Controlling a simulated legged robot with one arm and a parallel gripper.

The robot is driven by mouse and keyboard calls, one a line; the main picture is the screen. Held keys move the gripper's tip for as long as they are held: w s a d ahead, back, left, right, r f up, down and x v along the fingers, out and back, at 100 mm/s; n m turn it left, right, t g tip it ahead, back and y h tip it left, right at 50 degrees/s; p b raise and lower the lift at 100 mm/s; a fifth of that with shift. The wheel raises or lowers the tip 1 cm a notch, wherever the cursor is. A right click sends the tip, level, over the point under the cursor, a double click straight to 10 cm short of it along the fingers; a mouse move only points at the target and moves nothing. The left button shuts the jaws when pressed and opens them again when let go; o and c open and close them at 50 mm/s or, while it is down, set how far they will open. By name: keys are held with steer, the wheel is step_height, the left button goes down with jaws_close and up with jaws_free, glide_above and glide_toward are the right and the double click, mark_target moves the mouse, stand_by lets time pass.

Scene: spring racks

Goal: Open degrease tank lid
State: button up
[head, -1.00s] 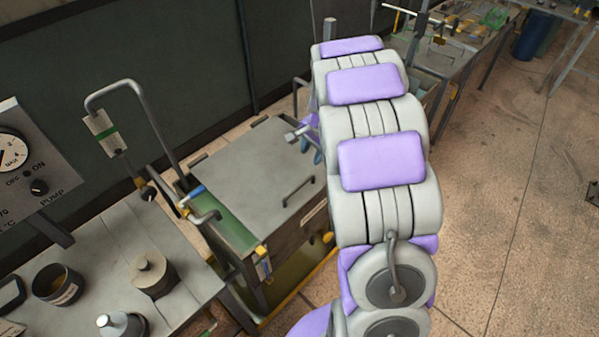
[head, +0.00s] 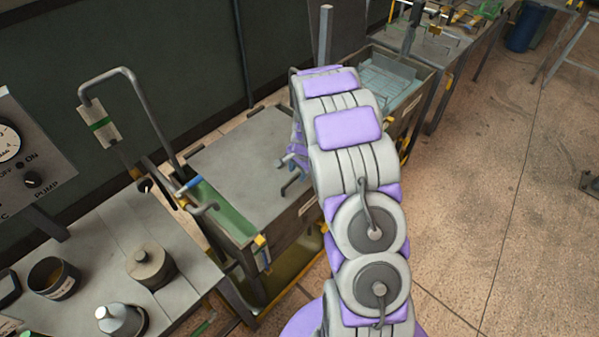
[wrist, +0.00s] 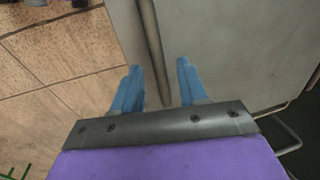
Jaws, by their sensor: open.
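The degrease tank lid (head: 245,160) is a flat grey plate lying level on the tank, left of my arm in the head view. A dark bar handle (head: 291,188) shows near its right edge, partly behind my gripper (head: 292,158). In the wrist view the lid (wrist: 240,50) fills the upper right. My gripper (wrist: 160,70) is open, with two blue fingers apart. The grey handle bar (wrist: 152,45) runs into the gap between the fingertips. I cannot tell whether they touch it. My arm hides part of the tank's right side.
A green-lined open strip (head: 222,210) and a tall bent pipe (head: 150,110) stand left of the lid. A bench (head: 110,240) with a pump panel, cup and weights is at lower left. An open tank (head: 395,80) is behind my arm.

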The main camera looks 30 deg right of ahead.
steer(key=shift+w+a+f, duration=0.1)
steer(key=shift+a+f, duration=0.3)
steer(key=shift+a, duration=0.15)
steer(key=shift+d, duration=0.5)
steer(key=shift+d+f, duration=0.1)
steer(key=shift+d, duration=0.3)
steer(key=c, duration=0.3)
steer(key=shift+c, duration=0.7)
steer(key=shift+a, duration=0.5)
jaws_close()
